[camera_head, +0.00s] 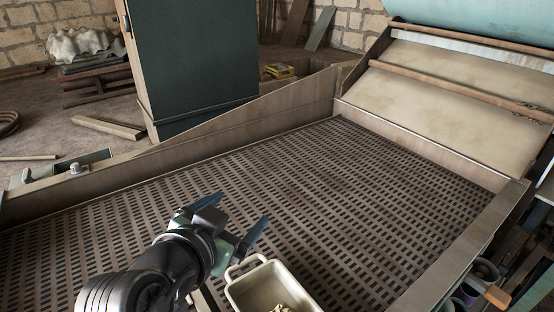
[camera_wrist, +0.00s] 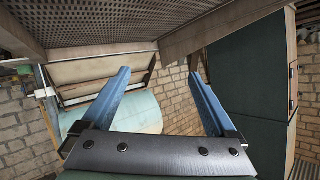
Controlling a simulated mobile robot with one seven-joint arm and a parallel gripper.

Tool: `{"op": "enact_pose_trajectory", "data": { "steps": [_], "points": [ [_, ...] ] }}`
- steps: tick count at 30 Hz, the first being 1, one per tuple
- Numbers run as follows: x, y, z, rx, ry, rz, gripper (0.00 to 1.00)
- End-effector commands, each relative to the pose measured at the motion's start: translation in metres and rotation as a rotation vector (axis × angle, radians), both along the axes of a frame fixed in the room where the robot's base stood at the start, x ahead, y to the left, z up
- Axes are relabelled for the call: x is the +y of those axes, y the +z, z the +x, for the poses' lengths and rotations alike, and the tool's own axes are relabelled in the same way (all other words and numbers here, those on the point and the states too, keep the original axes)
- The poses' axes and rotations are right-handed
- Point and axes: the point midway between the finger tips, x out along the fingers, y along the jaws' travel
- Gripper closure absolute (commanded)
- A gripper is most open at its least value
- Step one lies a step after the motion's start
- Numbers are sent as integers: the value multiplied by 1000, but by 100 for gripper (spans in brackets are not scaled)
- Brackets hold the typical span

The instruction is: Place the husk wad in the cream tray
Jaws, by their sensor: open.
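The cream tray (camera_head: 239,293) sits on the slatted deck at the bottom middle of the head view, with a loop handle at its back left corner. A pale, lumpy piece that looks like the husk wad (camera_head: 281,308) lies inside the tray, partly cut off by the picture's bottom edge. My gripper (camera_head: 243,212) is just to the left of and beyond the tray, above the deck. Its two blue fingers are spread wide. In the wrist view my gripper (camera_wrist: 160,76) is open with nothing between the fingers. Neither the tray nor the wad shows in that view.
The slatted deck (camera_head: 330,190) is clear beyond the tray, bounded by raised wooden side boards (camera_head: 260,125). A sloping cream panel (camera_head: 440,85) stands at the back right. A tall dark green cabinet (camera_head: 195,65) stands behind the left board. Containers (camera_head: 485,270) sit at lower right.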

Motion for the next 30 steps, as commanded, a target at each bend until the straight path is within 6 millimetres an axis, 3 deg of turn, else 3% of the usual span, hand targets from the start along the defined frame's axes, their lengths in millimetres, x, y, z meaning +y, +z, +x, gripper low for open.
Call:
{"op": "enact_pose_trajectory", "data": {
  "steps": [1, 4, 6, 9, 12, 15, 18, 30],
  "points": [
    [-13, 54, 10, -147, 67, -19, 7],
    [-29, 154, 4, -438, 175, -113, 7],
    [-42, 216, -15, -631, 208, -195, 7],
    [-57, 284, -54, -862, 214, -310, 7],
    [-66, 327, -91, -1025, 197, -399, 7],
    [-71, 348, -114, -1117, 180, -453, 7],
    [-72, 356, -124, -1153, 172, -474, 7],
    [-72, 353, -124, -1152, 173, -473, 7]
  ]
}}
